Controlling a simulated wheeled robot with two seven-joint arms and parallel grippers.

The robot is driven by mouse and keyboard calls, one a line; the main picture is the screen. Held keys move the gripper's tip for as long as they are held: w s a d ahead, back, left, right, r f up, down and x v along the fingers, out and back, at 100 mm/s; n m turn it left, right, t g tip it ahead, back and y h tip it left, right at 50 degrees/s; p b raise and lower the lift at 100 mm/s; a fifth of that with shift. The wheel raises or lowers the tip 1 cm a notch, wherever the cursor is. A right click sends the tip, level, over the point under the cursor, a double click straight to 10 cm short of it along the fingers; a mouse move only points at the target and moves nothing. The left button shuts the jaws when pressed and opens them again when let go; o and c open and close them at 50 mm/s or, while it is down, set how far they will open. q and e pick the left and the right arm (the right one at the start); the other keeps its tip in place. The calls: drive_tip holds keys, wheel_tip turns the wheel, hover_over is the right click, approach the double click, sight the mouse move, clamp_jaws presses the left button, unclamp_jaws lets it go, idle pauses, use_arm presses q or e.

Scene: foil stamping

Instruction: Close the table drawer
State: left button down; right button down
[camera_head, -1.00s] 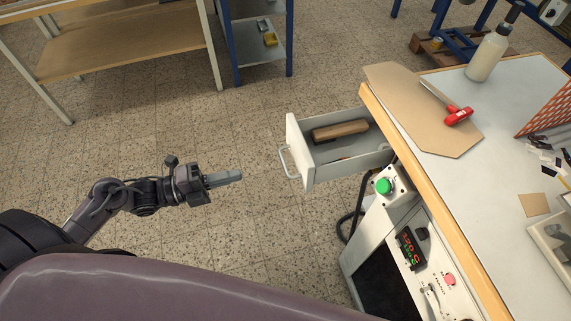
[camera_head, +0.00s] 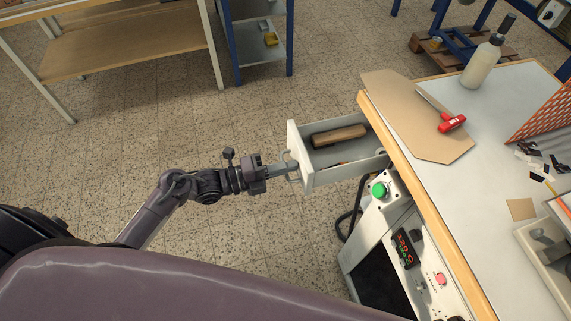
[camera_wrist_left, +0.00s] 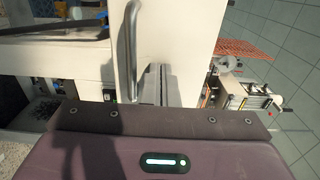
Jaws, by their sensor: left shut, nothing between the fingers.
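The white table drawer (camera_head: 345,175) stands pulled out from the left side of the workbench, with a wooden-looking block (camera_head: 340,135) inside. Its metal bar handle (camera_head: 291,162) is on the front panel; the handle also shows in the left wrist view (camera_wrist_left: 131,50). My left gripper (camera_head: 294,168) is shut and empty, its fingertips at the drawer front by the handle. In the left wrist view the closed fingers (camera_wrist_left: 160,84) point at the white front panel (camera_wrist_left: 178,35), beside the handle bar. I cannot tell whether they touch the panel. My right gripper is not in view.
The workbench (camera_head: 430,205) carries a brown board (camera_head: 415,115), a red-handled tool (camera_head: 452,123) and a bottle (camera_head: 482,65). Open floor lies left of the drawer.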

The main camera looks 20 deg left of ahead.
use_arm(q)
drive_tip(key=b, duration=0.8)
approach(359, 156)
drive_tip(key=w+d+r, duration=0.1)
drive_tip(key=d, duration=0.1)
drive_tip(key=w+d+r, duration=0.1)
drive_tip(key=r, duration=0.1)
drive_tip(key=shift+w+d, duration=0.15)
drive_tip(key=shift+d, duration=0.2)
drive_tip(key=b+x, duration=0.2)
drive_tip(key=x, duration=0.3)
drive_tip(key=shift+w+r, duration=0.1)
drive_tip(key=shift+r, duration=0.1)
drive_tip(key=shift+w+d, duration=0.2)
drive_tip(key=shift+d, duration=0.1)
drive_tip(key=shift+r, duration=0.25)
drive_tip(key=shift+d+r, duration=0.1)
